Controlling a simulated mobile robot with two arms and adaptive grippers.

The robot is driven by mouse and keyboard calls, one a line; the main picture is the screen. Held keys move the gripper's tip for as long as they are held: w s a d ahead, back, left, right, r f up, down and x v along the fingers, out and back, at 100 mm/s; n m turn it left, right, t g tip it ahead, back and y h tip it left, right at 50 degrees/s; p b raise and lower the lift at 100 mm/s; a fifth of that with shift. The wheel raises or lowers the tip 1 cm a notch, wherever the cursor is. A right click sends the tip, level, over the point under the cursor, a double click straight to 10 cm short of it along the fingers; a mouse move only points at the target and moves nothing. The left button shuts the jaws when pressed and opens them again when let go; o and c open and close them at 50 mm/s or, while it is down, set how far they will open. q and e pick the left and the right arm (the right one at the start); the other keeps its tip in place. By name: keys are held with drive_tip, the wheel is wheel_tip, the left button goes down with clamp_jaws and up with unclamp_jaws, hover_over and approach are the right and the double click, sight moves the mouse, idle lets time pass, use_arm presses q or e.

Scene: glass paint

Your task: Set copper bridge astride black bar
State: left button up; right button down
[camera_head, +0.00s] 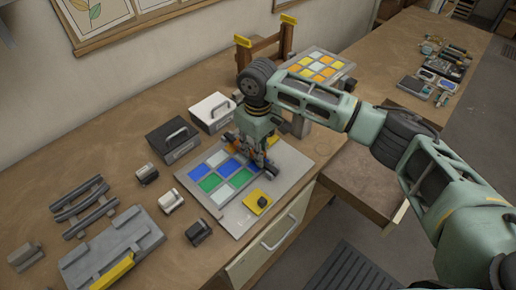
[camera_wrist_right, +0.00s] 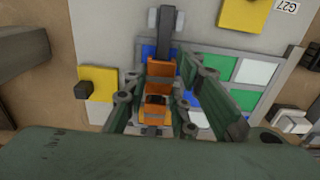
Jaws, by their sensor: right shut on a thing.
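My right gripper (camera_head: 262,160) is over the near panel of coloured panes and is shut on an orange copper bridge (camera_wrist_right: 158,75). In the right wrist view, the fingers of the right gripper (camera_wrist_right: 157,100) stand on both sides of the bridge. A dark bar (camera_wrist_right: 165,38) runs from the bridge toward the top of that view, with pale pieces beside its far end. Whether the bridge touches or straddles the bar cannot be told; the fingers and wrist hide part of both. In the head view the gripper mostly hides them. My left gripper is not in view.
The near panel's grey board (camera_head: 238,222) carries blue, green and white panes and a yellow pad (camera_head: 250,208) with a black knob. Black (camera_head: 165,136) and white (camera_head: 205,106) handled boxes, small blocks and a rack (camera_head: 80,208) stand left. An open drawer (camera_head: 365,180) is right.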

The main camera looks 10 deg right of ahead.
drive_tip(key=shift+f, duration=0.1)
drive_tip(key=shift+f, duration=0.8)
drive_tip(key=c, duration=1.4)
unclamp_jaws()
drive_tip(key=shift+r+p, duration=3.6)
drive_tip(key=shift+p, duration=0.6)
drive_tip(key=shift+s+f, duration=0.1)
drive_tip(key=shift+f, duration=0.05)
